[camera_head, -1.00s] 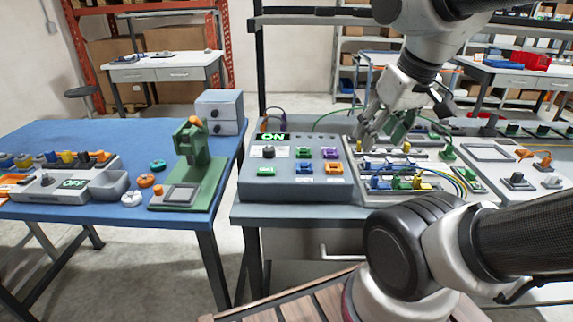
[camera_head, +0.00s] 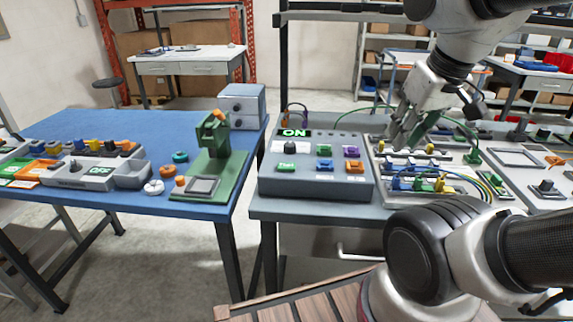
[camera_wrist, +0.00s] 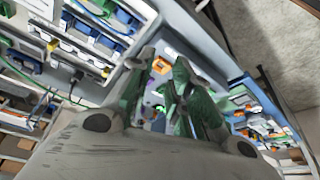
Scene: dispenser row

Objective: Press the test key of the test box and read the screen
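A grey box (camera_head: 315,187) with a lit screen (camera_head: 294,133) reading ON stands on the grey workbench. Key lettering is too small to read. My gripper (camera_head: 397,140) hangs over the board right of this box, apart from its keys. In the wrist view my gripper (camera_wrist: 166,62) has its two fingers spread with nothing between them. A second box (camera_head: 100,184) on the blue table shows OFF.
A board (camera_head: 386,203) with colored connectors and wires lies right of the grey box. A floor gap separates the tables.

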